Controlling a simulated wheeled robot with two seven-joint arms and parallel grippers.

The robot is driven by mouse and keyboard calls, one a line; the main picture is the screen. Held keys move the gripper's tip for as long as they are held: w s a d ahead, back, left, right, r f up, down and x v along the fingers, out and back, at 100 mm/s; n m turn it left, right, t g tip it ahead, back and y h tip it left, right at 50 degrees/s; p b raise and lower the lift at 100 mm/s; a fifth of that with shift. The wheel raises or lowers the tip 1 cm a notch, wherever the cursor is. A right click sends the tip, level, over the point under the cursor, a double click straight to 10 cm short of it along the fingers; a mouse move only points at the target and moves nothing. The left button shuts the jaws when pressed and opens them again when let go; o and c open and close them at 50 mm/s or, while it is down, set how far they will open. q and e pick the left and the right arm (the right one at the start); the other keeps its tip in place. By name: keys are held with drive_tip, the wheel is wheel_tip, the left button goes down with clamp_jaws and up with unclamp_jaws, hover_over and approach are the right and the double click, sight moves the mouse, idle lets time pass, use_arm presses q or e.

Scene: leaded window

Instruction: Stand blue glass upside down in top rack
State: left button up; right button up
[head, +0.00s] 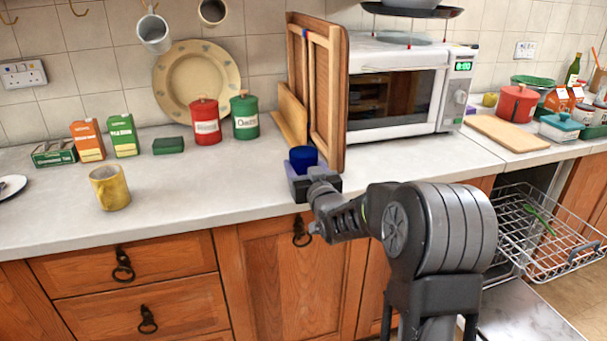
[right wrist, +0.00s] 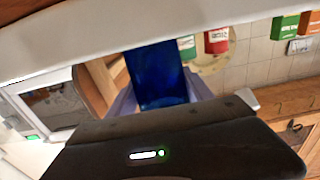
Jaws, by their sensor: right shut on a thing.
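The blue glass (head: 303,157) is at the front edge of the counter, below the wooden boards. My right gripper (head: 312,180) is shut on it. In the right wrist view the blue glass (right wrist: 158,80) fills the gap between the fingers of my right gripper (right wrist: 165,92). I cannot tell whether its base touches the counter. The top rack (head: 545,232) is a grey wire basket pulled out at the lower right, with a green item (head: 538,219) lying in it. My left gripper is not in view.
A yellow mug (head: 110,187) stands on the counter at the left. Upright wooden boards (head: 320,95) and a microwave (head: 400,90) are close behind my right gripper. A chopping board (head: 510,132) lies at the right. The open dishwasher door (head: 520,318) is below the rack.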

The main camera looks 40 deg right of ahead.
drive_tip(key=c, duration=0.7)
drive_tip(key=shift+o, duration=0.2)
drive_tip(key=shift+r, duration=0.1)
wheel_tip(320, 180, up, 10)
drive_tip(key=shift+p, duration=0.3)
drive_tip(key=shift+d, duration=0.1)
